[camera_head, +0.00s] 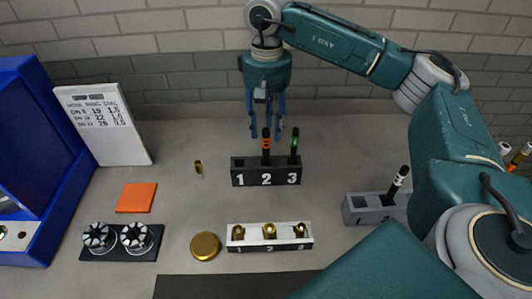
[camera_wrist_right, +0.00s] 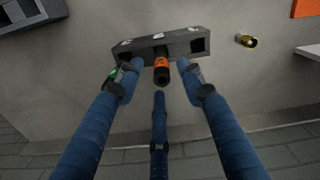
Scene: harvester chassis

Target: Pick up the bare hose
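Several short black hoses stand upright in racks; none is marked as bare. One with an orange band (camera_head: 266,146) stands in slot 2 of the dark numbered rack (camera_head: 238,179). One with a green band (camera_head: 294,144) stands in slot 3; slot 1 is empty. A black one with a white band (camera_head: 397,182) leans in the grey rack (camera_head: 358,216). My right gripper (camera_head: 266,131) points down over the dark rack, its blue fingers spread. In the wrist view the orange-banded hose (camera_wrist_right: 162,67) shows between the open fingers, not gripped. My left gripper is out of view.
A white rack (camera_head: 240,247) holds several brass fittings. A blue bin (camera_head: 24,150) stands far left.

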